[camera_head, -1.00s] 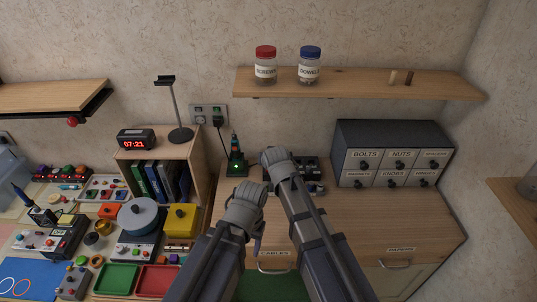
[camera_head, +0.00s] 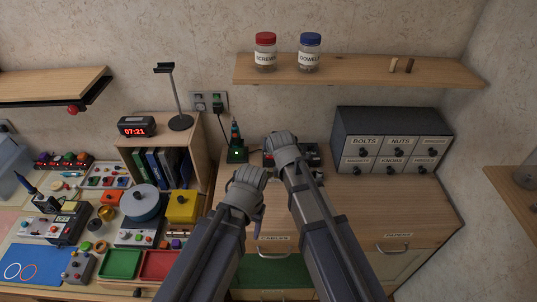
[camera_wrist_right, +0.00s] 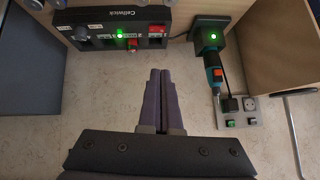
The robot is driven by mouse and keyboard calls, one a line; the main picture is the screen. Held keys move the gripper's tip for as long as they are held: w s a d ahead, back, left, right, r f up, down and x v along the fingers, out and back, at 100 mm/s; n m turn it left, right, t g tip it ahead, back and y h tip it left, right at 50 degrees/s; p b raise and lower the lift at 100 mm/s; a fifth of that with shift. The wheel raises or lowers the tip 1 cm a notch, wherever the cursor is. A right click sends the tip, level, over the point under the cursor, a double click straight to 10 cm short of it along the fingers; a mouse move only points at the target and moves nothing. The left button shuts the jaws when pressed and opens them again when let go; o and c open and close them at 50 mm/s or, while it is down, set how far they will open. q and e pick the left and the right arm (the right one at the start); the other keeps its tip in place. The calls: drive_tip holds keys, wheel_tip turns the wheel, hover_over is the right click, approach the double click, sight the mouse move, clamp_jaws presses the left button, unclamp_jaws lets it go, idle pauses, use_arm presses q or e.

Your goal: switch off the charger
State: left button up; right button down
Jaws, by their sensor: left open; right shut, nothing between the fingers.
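A charging dock with a green light (camera_head: 237,154) stands against the wall and holds an upright tool with an orange part. In the right wrist view the dock's lit face (camera_wrist_right: 212,37) shows beside that tool (camera_wrist_right: 214,72). A black box marked Cellwick (camera_wrist_right: 98,23) has a knob, a green light and red switches. It also shows in the head view (camera_head: 311,156), partly behind my right gripper. My right gripper (camera_wrist_right: 160,73) is shut and empty, its tips apart from the red switch (camera_wrist_right: 132,45). My left gripper (camera_head: 257,221) is open, lower left of the right one, fingers mostly hidden.
A wall outlet panel (camera_head: 208,101) with a plug and cord is above the dock; its small switches show in the right wrist view (camera_wrist_right: 238,122). A labelled drawer cabinet (camera_head: 392,140) stands right. A shelf with jars (camera_head: 350,70) hangs above. Cluttered worktop lies left.

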drive_tip(key=b, duration=0.8)
hover_over(267, 155)
drive_tip(key=s+d, duration=0.1)
drive_tip(key=s, duration=0.1)
wheel_tip(267, 155, down, 8)
drive_tip(key=shift+s+r, duration=0.1)
drive_tip(key=shift+s, duration=0.05)
drive_tip(key=shift+s+a+f+b, duration=0.1)
drive_tip(key=shift+s+f+b, duration=0.1)
drive_tip(key=shift+f+b, duration=0.85)
drive_tip(key=shift+a+f+b, duration=0.1)
drive_tip(key=shift+f+b, duration=0.35)
drive_tip(key=shift+f, duration=0.1)
